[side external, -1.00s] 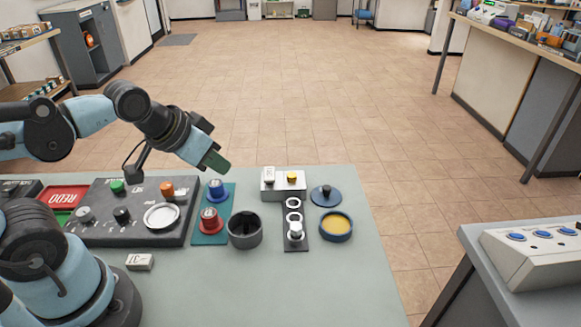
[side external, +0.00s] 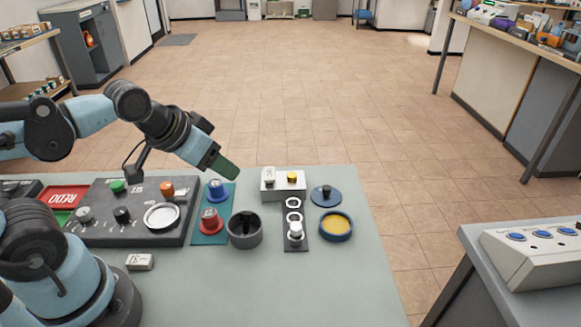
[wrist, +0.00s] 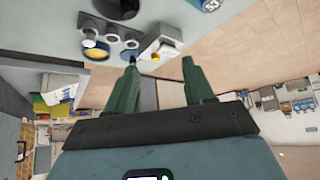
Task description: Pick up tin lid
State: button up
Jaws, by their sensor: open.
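The tin lid (side external: 325,196) is a round blue disc with a dark knob, lying flat on the table behind the open blue tin (side external: 336,227) with yellow contents. My gripper (side external: 224,168) is in the air above the table's back part, left of the lid and apart from it. In the wrist view, my gripper (wrist: 159,65) has its two green fingers spread with nothing between them. There the tin (wrist: 97,54) is at upper left, and the lid (wrist: 130,55) is by the left fingertip, partly hidden.
Left of the lid are a dark strip with rings (side external: 294,216), a white box with a yellow knob (side external: 283,184), and a dark pot (side external: 245,231). Blue and red knobs (side external: 210,221) stand on a teal plate. The table's front right (side external: 300,285) is clear.

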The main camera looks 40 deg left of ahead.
jog(key=w+d+r+m+g, duration=0.2)
jog(key=w+r+m, duration=0.15)
jog(key=w, duration=0.25)
jog(key=m+g+h, duration=0.2)
jog(key=m+g, duration=0.2)
jog(key=m, duration=0.6)
send_over(326, 187)
jog(key=a, duration=0.2)
notch_tip(326, 187, down, 5)
jog(key=f, duration=0.4)
jog(key=d+f, duration=0.1)
jog(key=f, duration=0.2)
jog(key=d+f, duration=0.1)
jog(key=f, duration=0.3)
jog(key=shift+f, duration=0.3)
jog(key=shift+c, duration=0.5)
grip_shut()
